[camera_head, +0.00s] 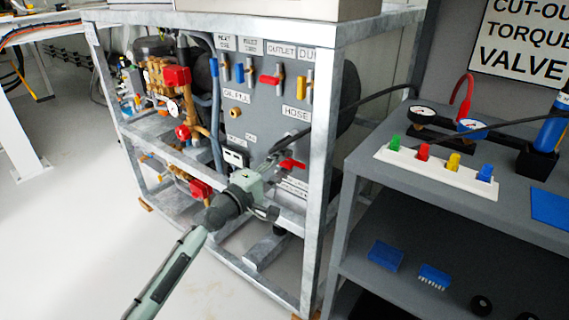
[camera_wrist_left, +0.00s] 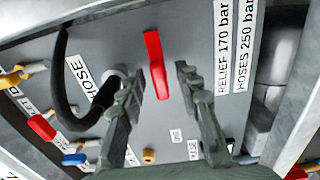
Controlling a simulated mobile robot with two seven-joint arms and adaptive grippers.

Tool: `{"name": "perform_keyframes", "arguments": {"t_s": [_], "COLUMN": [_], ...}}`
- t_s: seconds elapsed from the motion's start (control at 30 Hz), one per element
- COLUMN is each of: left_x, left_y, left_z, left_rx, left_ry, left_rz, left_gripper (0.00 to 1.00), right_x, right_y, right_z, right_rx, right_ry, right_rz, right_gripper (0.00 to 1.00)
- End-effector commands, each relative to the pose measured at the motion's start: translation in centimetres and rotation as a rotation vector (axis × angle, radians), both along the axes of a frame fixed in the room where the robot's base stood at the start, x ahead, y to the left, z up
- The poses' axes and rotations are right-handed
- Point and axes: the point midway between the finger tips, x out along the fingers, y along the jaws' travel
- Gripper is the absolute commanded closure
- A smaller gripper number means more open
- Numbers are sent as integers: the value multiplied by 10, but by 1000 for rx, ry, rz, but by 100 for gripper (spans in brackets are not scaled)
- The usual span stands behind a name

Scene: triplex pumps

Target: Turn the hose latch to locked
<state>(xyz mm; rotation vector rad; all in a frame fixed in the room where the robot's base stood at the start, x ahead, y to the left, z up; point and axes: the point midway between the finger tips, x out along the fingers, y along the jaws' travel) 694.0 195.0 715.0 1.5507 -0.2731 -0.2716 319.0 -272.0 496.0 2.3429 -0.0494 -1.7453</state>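The hose latch is a red lever (camera_head: 292,164) low on the grey pump panel (camera_head: 262,125), below the HOSE label (camera_head: 296,113). In the left wrist view the red lever (camera_wrist_left: 154,58) stands out between the two fingers, slightly slanted. My left gripper (camera_head: 281,152) reaches in front of the panel at the lever. In the wrist view my left gripper (camera_wrist_left: 160,75) is open, with a visible gap on both sides of the lever. I cannot tell how deep the lever sits between the fingertips. My right gripper is not in view.
A black hose (camera_wrist_left: 62,95) runs beside the HOSE label in the wrist view. Blue and red valve handles (camera_head: 270,79) line the panel's top. The metal frame post (camera_head: 321,170) stands right of my gripper. A grey bench (camera_head: 400,190) with gauges and coloured knobs is further right.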

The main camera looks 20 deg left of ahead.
Motion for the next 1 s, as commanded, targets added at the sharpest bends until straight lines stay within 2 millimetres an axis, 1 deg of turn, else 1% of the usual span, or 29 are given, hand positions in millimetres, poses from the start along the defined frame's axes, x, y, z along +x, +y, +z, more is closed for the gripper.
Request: {"name": "perform_keyframes", "arguments": {"t_s": [0.1, 0.37, 0.63, 1.0], "left_x": [6, 7, 7, 7], "left_y": [-3, -3, -3, -3], "left_z": [0, 0, 0, -1], "left_rx": [0, 3, 3, 25], "left_ry": [1, 1, 1, -7], "left_rz": [-1, -1, -1, -1], "left_gripper": [66, 66, 100, 100], "right_x": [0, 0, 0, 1], "right_y": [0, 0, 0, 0], "right_z": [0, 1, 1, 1], "right_rx": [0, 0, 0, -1], "right_ry": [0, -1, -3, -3], "right_rz": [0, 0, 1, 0], "right_gripper": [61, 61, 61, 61]}}
